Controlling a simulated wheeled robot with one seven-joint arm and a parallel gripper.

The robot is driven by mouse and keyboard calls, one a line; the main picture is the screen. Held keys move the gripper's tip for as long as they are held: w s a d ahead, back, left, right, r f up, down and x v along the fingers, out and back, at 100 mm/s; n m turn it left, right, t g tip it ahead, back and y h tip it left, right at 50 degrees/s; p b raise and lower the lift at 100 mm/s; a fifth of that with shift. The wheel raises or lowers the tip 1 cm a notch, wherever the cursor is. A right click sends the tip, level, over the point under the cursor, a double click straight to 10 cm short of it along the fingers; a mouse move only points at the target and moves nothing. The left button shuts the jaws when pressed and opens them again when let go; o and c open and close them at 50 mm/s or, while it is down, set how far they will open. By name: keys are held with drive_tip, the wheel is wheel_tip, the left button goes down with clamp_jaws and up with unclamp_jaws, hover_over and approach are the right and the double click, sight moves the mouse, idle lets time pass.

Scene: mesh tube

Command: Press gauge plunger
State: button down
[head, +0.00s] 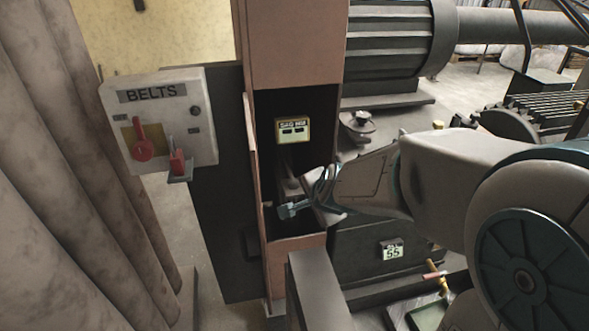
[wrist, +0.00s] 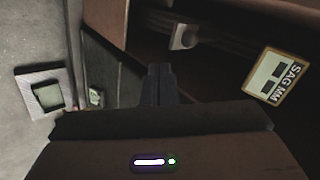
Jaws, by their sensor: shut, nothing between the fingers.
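A small gauge display marked SAG MM (head: 292,130) is mounted in the dark opening of the pinkish-brown column. It also shows tilted at the right of the wrist view (wrist: 277,77). A small light grey block (wrist: 183,38) sits on a dark bar inside the opening, beyond my fingertips; I cannot tell for sure whether it is the plunger. My gripper (head: 285,211) is shut and empty, at the lower part of the opening, below the display. Its closed fingers (wrist: 159,70) point into the scene, apart from the grey block. Any contact at the fingertips is unclear.
The column (head: 291,45) frames the opening, with a narrow wall on its left. A BELTS panel (head: 160,120) with red levers stands left of it. A grey post (head: 318,285) rises in front. A label reading 55 (head: 391,249) is on the dark machine at right.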

drive_tip(key=w+f+m, duration=0.1)
drive_tip(key=w+a+f+m+t+b, duration=0.1)
drive_tip(key=w+m, duration=0.1)
drive_tip(key=shift+w+f+m, duration=0.2)
drive_tip(key=shift+f+m, duration=0.1)
approach(294, 189)
drive_tip(key=d+f+x, duration=0.1)
drive_tip(key=x, duration=0.4)
drive_tip(key=shift+w+a+p, duration=0.35)
drive_tip(key=shift+a+p, duration=0.05)
drive_tip(key=shift+a, duration=0.2)
drive_tip(key=shift+w, duration=0.1)
